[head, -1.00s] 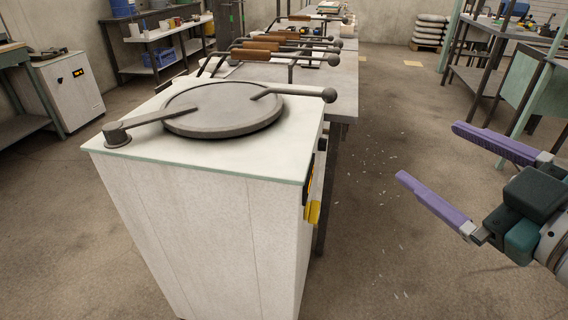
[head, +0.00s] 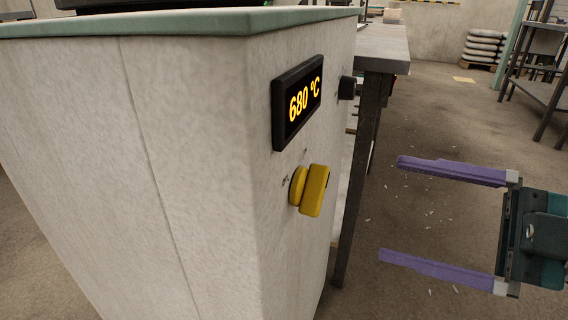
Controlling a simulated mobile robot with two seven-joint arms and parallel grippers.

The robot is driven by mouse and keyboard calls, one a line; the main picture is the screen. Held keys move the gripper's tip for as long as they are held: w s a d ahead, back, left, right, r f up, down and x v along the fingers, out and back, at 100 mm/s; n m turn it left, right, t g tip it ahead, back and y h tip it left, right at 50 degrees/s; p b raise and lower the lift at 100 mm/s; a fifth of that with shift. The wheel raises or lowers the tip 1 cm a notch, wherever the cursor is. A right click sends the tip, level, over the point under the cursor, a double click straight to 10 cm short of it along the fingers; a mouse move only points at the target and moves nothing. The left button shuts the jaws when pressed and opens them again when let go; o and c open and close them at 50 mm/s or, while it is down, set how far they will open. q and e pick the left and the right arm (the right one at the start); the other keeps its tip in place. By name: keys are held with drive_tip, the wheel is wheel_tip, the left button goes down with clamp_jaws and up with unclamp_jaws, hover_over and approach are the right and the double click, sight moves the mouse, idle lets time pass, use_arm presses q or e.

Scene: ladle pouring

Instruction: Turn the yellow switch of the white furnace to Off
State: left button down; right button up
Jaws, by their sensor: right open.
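The white furnace (head: 205,130) fills the left and middle of the head view. The yellow switch (head: 315,191) sits on its right-hand face, below a black display (head: 298,101) that reads 680 °C. The switch's handle part stands out from a round yellow base and is close to upright, slightly tilted. The small marks around it are too small to read. My right gripper (head: 389,210) is open and empty, to the right of the switch and apart from it. Its two purple fingers point left, towards the switch's side. My left gripper does not show.
A small black knob (head: 347,88) sticks out right of the display. A grey metal table (head: 384,48) stands close behind the furnace, its leg near the switch face. A dark shelf and stacked sacks (head: 481,48) stand farther back.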

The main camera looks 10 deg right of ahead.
sight(324, 192)
drive_tip(key=b+x, duration=0.1)
drive_tip(key=x, duration=0.7)
drive_tip(key=shift+w+a, duration=0.15)
drive_tip(key=shift+a, duration=0.2)
drive_tip(key=c, duration=1.4)
